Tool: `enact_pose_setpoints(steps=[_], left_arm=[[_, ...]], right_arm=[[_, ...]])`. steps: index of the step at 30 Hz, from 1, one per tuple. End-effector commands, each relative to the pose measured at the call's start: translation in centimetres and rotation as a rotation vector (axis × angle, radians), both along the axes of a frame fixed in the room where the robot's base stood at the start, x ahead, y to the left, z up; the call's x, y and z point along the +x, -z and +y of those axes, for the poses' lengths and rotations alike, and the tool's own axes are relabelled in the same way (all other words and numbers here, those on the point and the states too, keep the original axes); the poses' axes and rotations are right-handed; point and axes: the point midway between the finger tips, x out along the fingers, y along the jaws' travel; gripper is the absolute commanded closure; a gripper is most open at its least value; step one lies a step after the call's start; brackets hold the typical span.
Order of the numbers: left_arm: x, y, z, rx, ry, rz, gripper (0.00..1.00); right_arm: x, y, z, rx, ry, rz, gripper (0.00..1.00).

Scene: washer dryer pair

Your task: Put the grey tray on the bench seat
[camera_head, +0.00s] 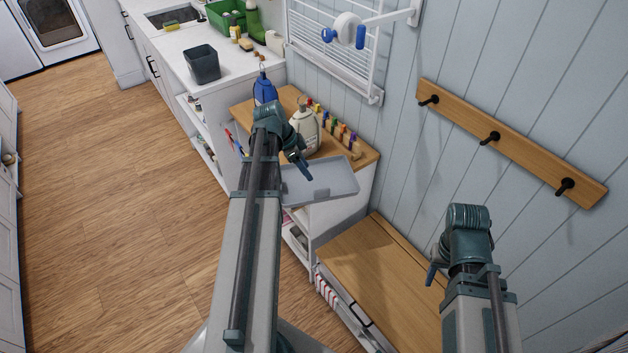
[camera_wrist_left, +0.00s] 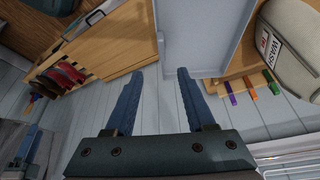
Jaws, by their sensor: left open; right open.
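The grey tray (camera_head: 325,184) is a shallow rectangle at the front edge of a wooden-topped cabinet, partly jutting past it. The bench seat (camera_head: 370,262) is a bare wooden top, lower and to the right of the cabinet. My left gripper (camera_head: 304,172) is open above the tray. My right gripper (camera_head: 432,274) is open and empty over the right side of the bench.
The cabinet top (camera_head: 364,155) holds a white detergent bottle (camera_head: 305,130), a blue bottle (camera_head: 265,90) and a row of coloured pegs behind the tray. A hook rail (camera_head: 510,142) is on the wall above the bench. The wooden floor at left is clear.

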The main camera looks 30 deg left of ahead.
Motion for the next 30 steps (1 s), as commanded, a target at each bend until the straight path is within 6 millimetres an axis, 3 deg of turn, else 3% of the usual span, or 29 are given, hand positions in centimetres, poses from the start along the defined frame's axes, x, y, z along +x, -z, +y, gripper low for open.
enact_pose_setpoints(steps=[18, 30], left_arm=[[2.0, 7.4, -2.0, 0.001, 0.001, 0.002, 0.45], [2.3, 8.3, -2.3, 0.000, -0.001, 0.001, 0.45]], right_arm=[[0.0, 7.4, 0.0, 0.000, 0.000, 0.000, 0.50], [0.0, 8.3, 0.0, 0.000, 0.000, 0.000, 0.50]])
